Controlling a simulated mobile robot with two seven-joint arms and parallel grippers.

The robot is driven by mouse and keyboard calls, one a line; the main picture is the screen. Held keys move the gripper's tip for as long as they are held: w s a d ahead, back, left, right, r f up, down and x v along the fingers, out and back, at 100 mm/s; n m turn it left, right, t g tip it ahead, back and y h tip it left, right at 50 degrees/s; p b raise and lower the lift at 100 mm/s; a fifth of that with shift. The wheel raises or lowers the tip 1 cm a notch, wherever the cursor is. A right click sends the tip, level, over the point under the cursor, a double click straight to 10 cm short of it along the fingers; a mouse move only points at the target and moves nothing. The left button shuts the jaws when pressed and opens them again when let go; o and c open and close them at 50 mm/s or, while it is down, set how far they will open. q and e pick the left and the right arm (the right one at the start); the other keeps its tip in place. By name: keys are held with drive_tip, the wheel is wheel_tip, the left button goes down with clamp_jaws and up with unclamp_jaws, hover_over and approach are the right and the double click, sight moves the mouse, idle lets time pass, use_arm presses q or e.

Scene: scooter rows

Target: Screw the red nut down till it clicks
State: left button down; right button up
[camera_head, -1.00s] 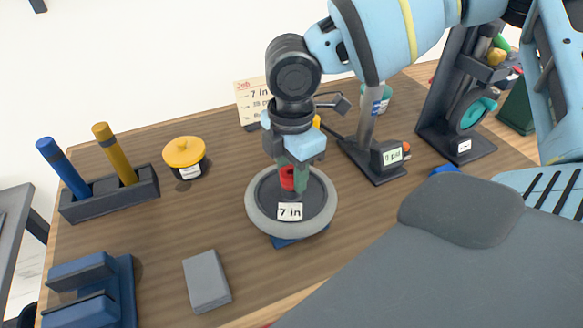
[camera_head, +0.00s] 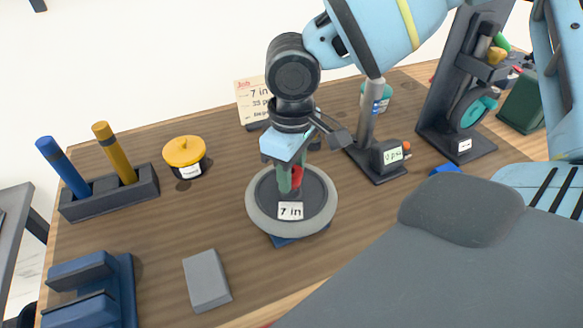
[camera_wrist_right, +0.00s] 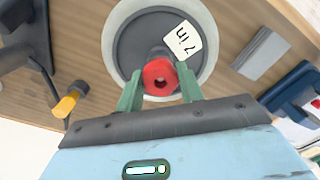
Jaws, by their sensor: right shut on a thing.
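The red nut (camera_head: 297,178) sits at the centre of a grey wheel (camera_head: 256,212) with a dark hub plate and a "7 in" label (camera_head: 290,211). The wheel lies flat on a blue stand (camera_head: 300,238). My right gripper (camera_head: 291,184) points down from above, its green fingers on either side of the nut. In the right wrist view the red nut (camera_wrist_right: 160,77) shows between the two green fingertips, with a dark hole in its middle. The right gripper is shut on it. My left gripper is not in view.
A pump with a gauge (camera_head: 388,155) stands close right of the wheel. Behind are a job card (camera_head: 250,95) and a yellow-lidded jar (camera_head: 185,156).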

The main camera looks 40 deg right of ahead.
drive_tip(key=shift+m, duration=1.2)
drive_tip(key=m, duration=0.3)
drive_tip(key=shift+w, duration=0.1)
drive_tip(key=m, duration=0.2)
drive_tip(key=shift+r+m+b, duration=0.1)
drive_tip(key=shift+m+b, duration=0.2)
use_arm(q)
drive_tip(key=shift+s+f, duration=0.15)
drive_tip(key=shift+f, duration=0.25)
use_arm(e)
drive_tip(key=shift+m, duration=0.6)
drive_tip(key=o, duration=1.1)
drive_tip(key=shift+d, duration=0.15)
drive_tip(key=shift+c, duration=0.2)
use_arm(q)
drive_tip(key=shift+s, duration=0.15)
